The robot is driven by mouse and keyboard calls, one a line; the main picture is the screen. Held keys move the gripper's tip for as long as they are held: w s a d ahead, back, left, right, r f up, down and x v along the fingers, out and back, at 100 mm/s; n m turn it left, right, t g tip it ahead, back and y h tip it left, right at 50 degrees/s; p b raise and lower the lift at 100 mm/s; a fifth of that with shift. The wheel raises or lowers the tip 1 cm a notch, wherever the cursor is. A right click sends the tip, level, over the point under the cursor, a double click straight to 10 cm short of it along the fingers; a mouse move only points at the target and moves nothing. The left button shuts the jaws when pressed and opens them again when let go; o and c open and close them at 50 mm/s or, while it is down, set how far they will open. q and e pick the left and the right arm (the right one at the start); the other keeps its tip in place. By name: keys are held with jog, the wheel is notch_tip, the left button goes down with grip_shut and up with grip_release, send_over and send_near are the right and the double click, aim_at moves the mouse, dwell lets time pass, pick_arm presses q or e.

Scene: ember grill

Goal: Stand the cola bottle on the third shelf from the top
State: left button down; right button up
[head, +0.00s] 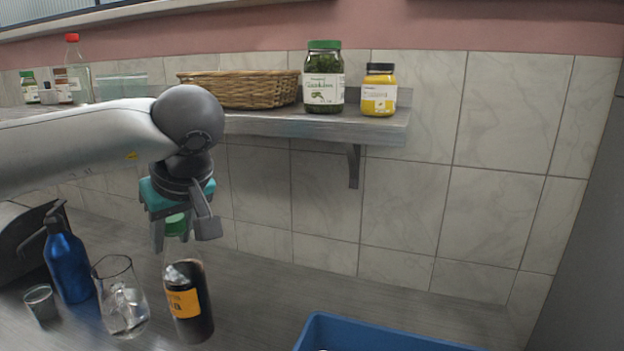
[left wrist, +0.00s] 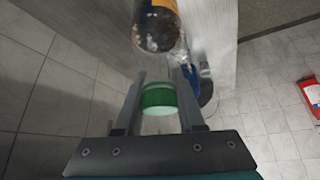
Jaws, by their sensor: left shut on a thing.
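The cola bottle (head: 188,302) has dark contents, an orange-yellow label and a green cap (head: 176,224). My left gripper (head: 181,238) comes down from above and is shut around its capped top. In the left wrist view the green cap (left wrist: 158,98) lies between the two fingers, with the dark bottle body (left wrist: 157,32) beyond. The bottle is nearly upright over the grey counter; I cannot tell whether its base touches. A single wall shelf (head: 300,125) shows above the counter. No third shelf can be made out. My right gripper is not in view.
A glass pitcher (head: 120,300), a blue bottle (head: 68,265) and a small cup (head: 41,303) stand left of the cola. A blue crate (head: 375,340) is at front right. The shelf holds a wicker basket (head: 240,90), a green-lidded jar (head: 323,78) and a yellow jar (head: 379,92).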

aim_at(194, 307)
pick_arm(q)
jog(key=s+d+f+m+h+b, duration=0.1)
jog(key=s+f+m, duration=0.1)
jog(key=s+d+f+m+t+h+b, duration=0.1)
jog(key=s+d+f+m, duration=0.1)
jog(key=s, duration=0.1)
jog(key=s+d+f+m+t, duration=0.1)
jog(key=s+d+f+m, duration=0.1)
jog(key=s, duration=0.1)
jog(key=shift+s+d+h+b, duration=0.1)
jog(key=shift+d+h+b, duration=0.1)
jog(key=shift+h+b, duration=0.2)
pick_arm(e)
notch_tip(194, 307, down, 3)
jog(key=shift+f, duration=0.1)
pick_arm(q)
jog(key=shift+r, duration=0.1)
